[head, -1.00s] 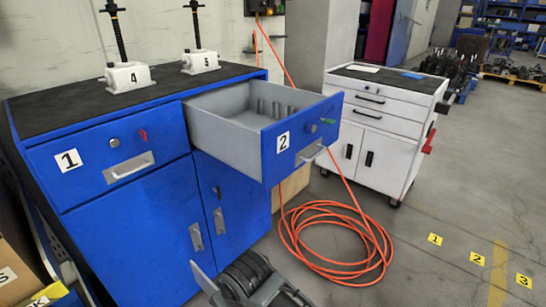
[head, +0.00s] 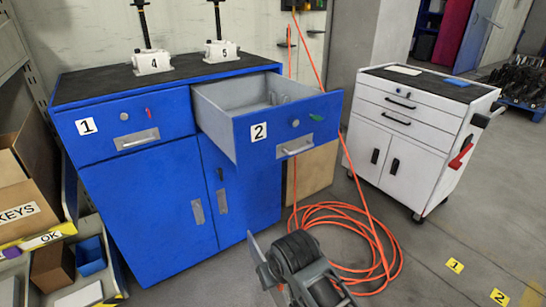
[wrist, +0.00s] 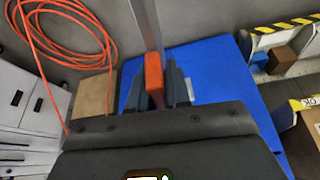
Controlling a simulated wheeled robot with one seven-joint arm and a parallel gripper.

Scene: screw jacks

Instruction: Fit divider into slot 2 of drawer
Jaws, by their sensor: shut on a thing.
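The divider is a thin grey plate (wrist: 145,30) with an orange grip block (wrist: 153,75). My gripper (wrist: 156,74) is shut on the orange block in the wrist view, with the plate extending beyond the fingers. In the head view the plate (head: 257,260) shows edge-on at the bottom, beside my dark wrist, in front of the blue cabinet and apart from it. The drawer (head: 262,138), labelled 2, is pulled open at the cabinet's upper right. Grey ribs (head: 279,98) show inside it; its floor and slot numbers are hidden.
Two screw jacks, 4 (head: 152,62) and 5 (head: 221,50), stand on the cabinet top. Drawer 1 (head: 125,125) is closed. An orange hose (head: 345,222) coils on the floor before a white trolley (head: 405,150). Shelving with boxes (head: 35,180) stands at left.

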